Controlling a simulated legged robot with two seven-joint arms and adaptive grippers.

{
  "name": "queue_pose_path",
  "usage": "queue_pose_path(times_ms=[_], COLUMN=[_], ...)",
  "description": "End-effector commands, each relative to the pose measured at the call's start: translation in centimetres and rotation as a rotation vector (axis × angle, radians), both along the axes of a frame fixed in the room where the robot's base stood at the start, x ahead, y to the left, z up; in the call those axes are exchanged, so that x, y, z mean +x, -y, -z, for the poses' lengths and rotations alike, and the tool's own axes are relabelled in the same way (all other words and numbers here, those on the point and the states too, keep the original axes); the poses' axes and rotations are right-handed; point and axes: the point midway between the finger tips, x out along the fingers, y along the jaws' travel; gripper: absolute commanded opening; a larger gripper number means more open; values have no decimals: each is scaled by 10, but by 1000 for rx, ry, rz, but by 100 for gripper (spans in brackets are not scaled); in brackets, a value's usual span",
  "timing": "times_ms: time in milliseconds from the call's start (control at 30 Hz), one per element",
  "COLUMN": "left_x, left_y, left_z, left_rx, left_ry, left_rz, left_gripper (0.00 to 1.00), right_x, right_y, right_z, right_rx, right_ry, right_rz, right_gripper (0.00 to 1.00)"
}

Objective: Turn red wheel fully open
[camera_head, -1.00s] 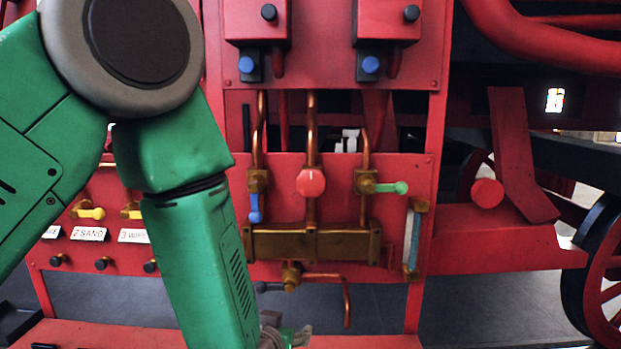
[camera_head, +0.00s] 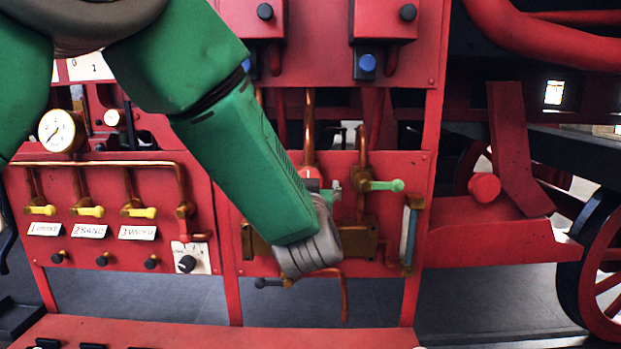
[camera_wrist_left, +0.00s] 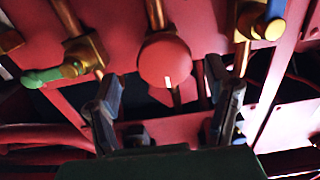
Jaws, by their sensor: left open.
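The red wheel (camera_head: 311,173) is a small round knob on a copper pipe, mostly hidden in the head view behind my left arm and gripper. In the left wrist view the red wheel (camera_wrist_left: 164,60) shows whole, with a white mark near its lower edge. My left gripper (camera_head: 325,188) is in front of it. In the left wrist view the jaws of my left gripper (camera_wrist_left: 163,95) are open and empty, one dark finger on each side below the wheel. No contact with the wheel shows. My right gripper is not in view.
Beside the wheel are a green-handled valve (camera_head: 385,185) and, in the wrist view, a blue-handled valve (camera_wrist_left: 272,25). A brass block (camera_head: 357,238) sits below. Yellow-handled valves (camera_head: 90,211) and a gauge (camera_head: 60,131) are on the left panel. A sight glass (camera_head: 411,235) stands right.

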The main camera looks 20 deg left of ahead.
Motion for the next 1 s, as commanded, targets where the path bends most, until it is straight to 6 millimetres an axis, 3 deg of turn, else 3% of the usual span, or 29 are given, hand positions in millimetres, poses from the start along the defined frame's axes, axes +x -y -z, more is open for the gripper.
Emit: queue_pose_path(times_ms=[233, 600, 633, 767, 1000], left_x=[31, 37, 37, 37, 36], left_y=[-12, -12, -12, -12, -12], left_z=[0, 0, 0, 0, 0], left_rx=[-2, 1, 1, 1, -5], left_ry=[0, 0, 0, 0, 1], left_rz=[-2, -1, -1, -2, 0], left_gripper=[72, 72, 68, 22, 21], right_x=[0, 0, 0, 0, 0], right_y=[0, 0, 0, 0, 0], right_z=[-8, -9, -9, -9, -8], right_rx=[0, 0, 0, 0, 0], right_ry=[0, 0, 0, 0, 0], right_rz=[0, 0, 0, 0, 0], right_gripper=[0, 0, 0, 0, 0])
